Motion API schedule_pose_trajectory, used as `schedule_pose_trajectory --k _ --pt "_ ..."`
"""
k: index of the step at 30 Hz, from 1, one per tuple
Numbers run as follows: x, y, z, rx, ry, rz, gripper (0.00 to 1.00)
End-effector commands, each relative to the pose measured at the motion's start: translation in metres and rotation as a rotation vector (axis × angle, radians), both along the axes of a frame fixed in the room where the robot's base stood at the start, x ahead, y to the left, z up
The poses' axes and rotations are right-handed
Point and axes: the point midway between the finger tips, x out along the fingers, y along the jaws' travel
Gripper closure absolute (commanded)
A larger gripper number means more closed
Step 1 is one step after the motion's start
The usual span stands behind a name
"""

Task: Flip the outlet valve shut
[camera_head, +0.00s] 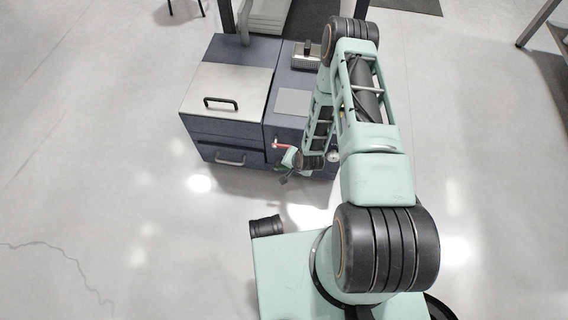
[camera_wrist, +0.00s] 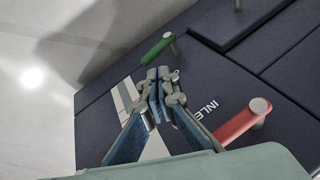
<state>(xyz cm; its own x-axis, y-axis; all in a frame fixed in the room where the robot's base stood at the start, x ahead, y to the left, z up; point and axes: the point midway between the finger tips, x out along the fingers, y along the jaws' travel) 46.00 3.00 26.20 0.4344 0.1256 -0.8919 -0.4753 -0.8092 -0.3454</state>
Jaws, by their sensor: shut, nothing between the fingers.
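In the wrist view a green lever handle (camera_wrist: 158,48) on a metal pivot lies beyond my fingertips on the dark blue panel. A red lever handle (camera_wrist: 240,124) on a metal pivot is at the right, with partly visible lettering "INLE" beside it. No outlet label is readable. My gripper (camera_wrist: 159,76) is shut and empty, its fingertips between the two levers and nearer the green one, apparently apart from it.
The dark blue cabinet (camera_head: 228,124) has a light lid with a black handle (camera_head: 221,103) and a drawer handle (camera_head: 231,160). A round gauge (camera_head: 333,156) is on its front, right of my wrist. Open floor lies to the left.

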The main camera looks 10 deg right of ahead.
Motion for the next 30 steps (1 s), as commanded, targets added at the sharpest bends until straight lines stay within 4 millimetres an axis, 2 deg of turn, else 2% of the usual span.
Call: schedule_pose_trajectory --k 1,3,9,30 --pt "-0.007 -0.006 0.012 0.001 0.001 -0.001 1.00" --pt "-0.015 -0.014 0.020 0.001 0.000 -0.001 1.00" --pt "-0.030 -0.028 0.034 0.001 -0.001 0.001 1.00" --pt "-0.034 -0.032 0.038 0.001 -0.003 0.002 1.00"
